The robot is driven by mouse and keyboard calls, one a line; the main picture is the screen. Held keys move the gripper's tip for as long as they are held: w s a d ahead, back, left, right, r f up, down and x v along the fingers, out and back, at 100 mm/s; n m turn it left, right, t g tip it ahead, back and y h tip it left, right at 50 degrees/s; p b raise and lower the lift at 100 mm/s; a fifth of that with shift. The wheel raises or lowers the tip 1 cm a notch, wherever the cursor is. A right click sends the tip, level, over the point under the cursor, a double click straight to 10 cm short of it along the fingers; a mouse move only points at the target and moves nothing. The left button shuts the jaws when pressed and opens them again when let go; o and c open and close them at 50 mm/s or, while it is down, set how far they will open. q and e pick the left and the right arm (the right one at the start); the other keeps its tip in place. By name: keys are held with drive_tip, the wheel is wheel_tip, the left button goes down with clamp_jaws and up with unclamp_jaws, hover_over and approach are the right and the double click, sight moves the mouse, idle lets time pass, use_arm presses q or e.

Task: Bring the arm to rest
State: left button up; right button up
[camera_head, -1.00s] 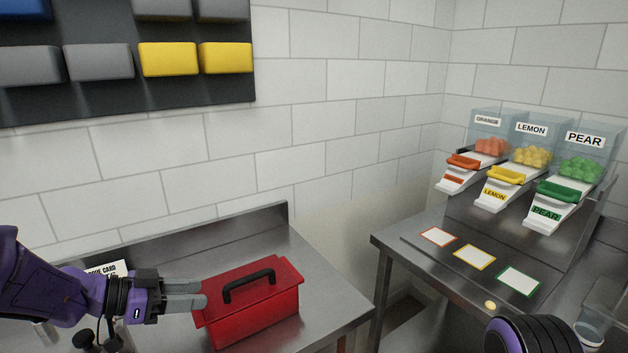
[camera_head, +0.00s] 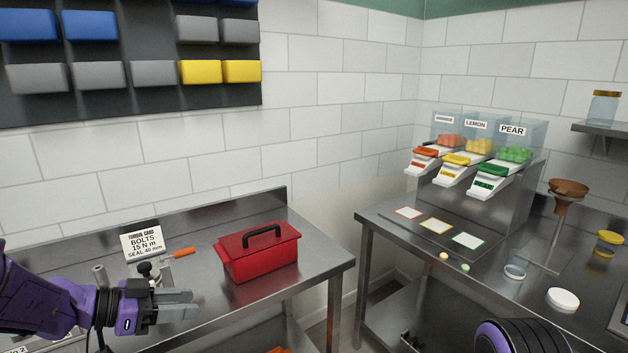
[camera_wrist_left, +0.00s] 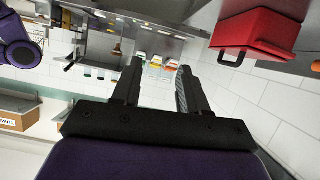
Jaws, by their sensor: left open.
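My left gripper (camera_head: 178,305) reaches in from the lower left of the head view, over the steel bench (camera_head: 200,262). Its fingers are apart and empty; they also show in the left wrist view (camera_wrist_left: 157,72) with nothing between them. A red toolbox (camera_head: 260,254) with a black handle stands on the bench beyond and to the right of the fingertips, apart from them. It shows at the upper right of the left wrist view (camera_wrist_left: 258,32). A purple and black part of my right arm shows at the lower right of the head view; its gripper is out of sight.
A torque card (camera_head: 142,242), an orange-handled tool (camera_head: 184,253) and a black-knobbed fixture (camera_head: 145,270) are near the left gripper. Across a gap, a second table (camera_head: 385,222) holds the gummy dispensers (camera_head: 462,166), colored cards, a funnel (camera_head: 567,190) and a white lid (camera_head: 563,299).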

use_arm(q)
drive_tip(key=w+a+f+n+t+y, duration=0.1)
drive_tip(key=a+f+n+t+y, duration=0.1)
drive_tip(key=f+n+t+y, duration=0.25)
drive_tip(key=w+a+f+n+t+y, duration=0.2)
drive_tip(key=f+n+t+y, duration=0.1)
drive_tip(key=f+n, duration=0.2)
drive_tip(key=s+a+f+n+g+y+b, duration=0.1)
drive_tip(key=s+f+n+g+y, duration=0.1)
drive_tip(key=s+f, duration=0.35)
drive_tip(key=s+a+f+n+g+y, duration=0.1)
drive_tip(key=s+f+n+y, duration=0.15)
drive_tip(key=f, duration=0.55)
drive_tip(key=s+f+n+g+y, duration=0.1)
drive_tip(key=s+f+g, duration=0.3)
drive_tip(key=s+f, duration=0.4)
drive_tip(key=s+d+f+n+g+y+b, duration=0.1)
drive_tip(key=s+f+g, duration=0.3)
drive_tip(key=s+f, duration=0.5)
drive_tip(key=s+n, duration=0.1)
drive_tip(key=s, duration=0.8)
drive_tip(key=shift+s+y, duration=0.3)
drive_tip(key=shift+s, duration=0.05)
use_arm(e)
drive_tip(key=shift+s+f, duration=0.25)
drive_tip(key=shift+f, duration=0.95)
use_arm(q)
drive_tip(key=shift+g, duration=0.25)
